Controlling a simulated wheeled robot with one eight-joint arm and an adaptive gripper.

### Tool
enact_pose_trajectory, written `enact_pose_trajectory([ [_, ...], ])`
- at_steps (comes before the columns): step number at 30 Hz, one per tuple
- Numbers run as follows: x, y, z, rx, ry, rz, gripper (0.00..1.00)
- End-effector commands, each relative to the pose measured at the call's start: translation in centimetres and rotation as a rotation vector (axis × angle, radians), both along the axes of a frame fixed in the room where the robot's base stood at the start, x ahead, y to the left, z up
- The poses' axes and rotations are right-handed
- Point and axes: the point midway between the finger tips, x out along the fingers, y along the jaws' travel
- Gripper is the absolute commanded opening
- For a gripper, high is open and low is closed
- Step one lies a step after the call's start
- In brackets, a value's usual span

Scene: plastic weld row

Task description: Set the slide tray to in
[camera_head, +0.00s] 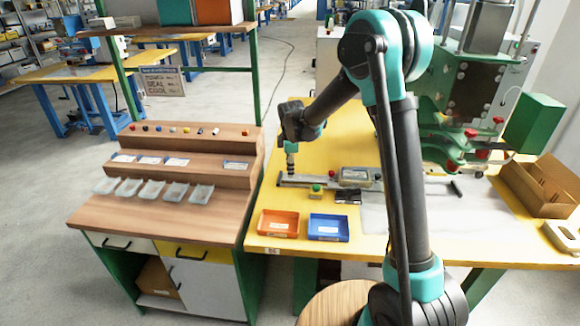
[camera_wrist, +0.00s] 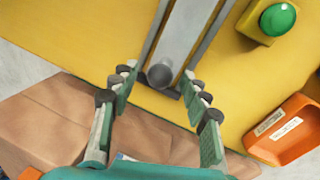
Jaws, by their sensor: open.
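The slide tray (camera_head: 355,175) shows in the head view as a grey block on a long, low rail (camera_head: 318,181) that runs left to right on the yellow table. In the wrist view, a grey flat strip (camera_wrist: 184,35) lies between two rails, with a round grey knob (camera_wrist: 160,75) at its near end. My gripper (camera_head: 291,172) is over the left end of the rail, pointing down. In the wrist view my gripper (camera_wrist: 158,84) is open, with its fingers on either side of the knob. I cannot tell whether they touch it.
A green button on a yellow box (camera_head: 316,189) stands just in front of the rail. An orange bin (camera_head: 278,223) and a blue bin (camera_head: 328,228) sit at the table's front edge. A green machine (camera_head: 470,120) stands behind right. A stepped wooden bench (camera_head: 150,215) is to the left.

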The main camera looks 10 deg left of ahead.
Motion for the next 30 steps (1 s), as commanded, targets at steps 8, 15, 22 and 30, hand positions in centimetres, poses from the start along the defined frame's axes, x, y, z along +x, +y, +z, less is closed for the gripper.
enact_pose_trajectory([
  [8,0.01,0.00,0.00,0.000,0.000,0.000,0.38],
  [15,0.01,0.00,0.01,0.000,0.000,0.000,0.08],
  [22,0.01,0.01,0.01,0.000,0.000,0.000,0.00],
  [30,0.03,-0.74,0.03,0.000,0.000,-0.001,0.00],
])
